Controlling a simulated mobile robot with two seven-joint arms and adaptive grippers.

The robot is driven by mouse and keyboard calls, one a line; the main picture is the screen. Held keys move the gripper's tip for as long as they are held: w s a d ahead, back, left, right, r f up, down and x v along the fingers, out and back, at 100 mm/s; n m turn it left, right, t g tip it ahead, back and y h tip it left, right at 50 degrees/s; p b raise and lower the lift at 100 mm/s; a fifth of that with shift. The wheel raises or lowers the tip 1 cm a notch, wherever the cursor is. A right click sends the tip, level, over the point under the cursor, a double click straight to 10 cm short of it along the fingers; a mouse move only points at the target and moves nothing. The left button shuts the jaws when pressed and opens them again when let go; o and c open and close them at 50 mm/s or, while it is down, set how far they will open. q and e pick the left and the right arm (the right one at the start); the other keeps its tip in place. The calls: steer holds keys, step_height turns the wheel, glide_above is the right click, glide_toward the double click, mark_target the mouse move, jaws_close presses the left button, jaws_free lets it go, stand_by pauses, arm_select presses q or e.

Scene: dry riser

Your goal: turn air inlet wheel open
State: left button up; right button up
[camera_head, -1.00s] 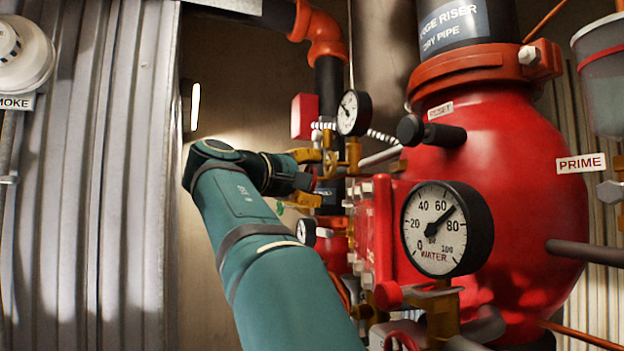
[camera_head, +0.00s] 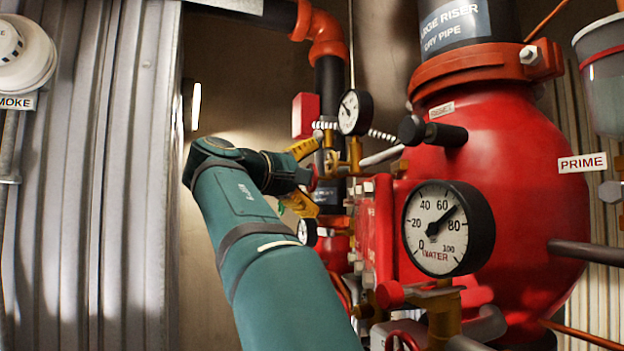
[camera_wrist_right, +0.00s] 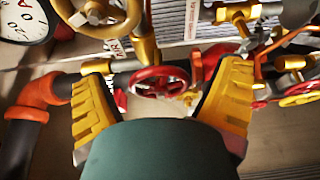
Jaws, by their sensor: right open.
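A small red handwheel (camera_wrist_right: 160,82) shows in the right wrist view, on a dark horizontal pipe, between the two yellow fingers of my right gripper (camera_wrist_right: 166,70). The fingers are spread wide, with clear gaps on both sides of the wheel. In the head view my right gripper (camera_head: 312,176) is open beside the valve piping, one finger above the other. A bit of the red wheel (camera_head: 312,181) shows between them there; my wrist hides most of it. Whether this is the air inlet wheel cannot be read for sure. My left gripper is not in view.
A brass wheel (camera_wrist_right: 98,14) and a gauge are near the top left of the wrist view. In the head view a water gauge (camera_head: 445,228) and the large red valve body (camera_head: 510,190) stand to the right.

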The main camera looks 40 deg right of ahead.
steer(key=s+a, duration=0.2)
steer(key=a, duration=1)
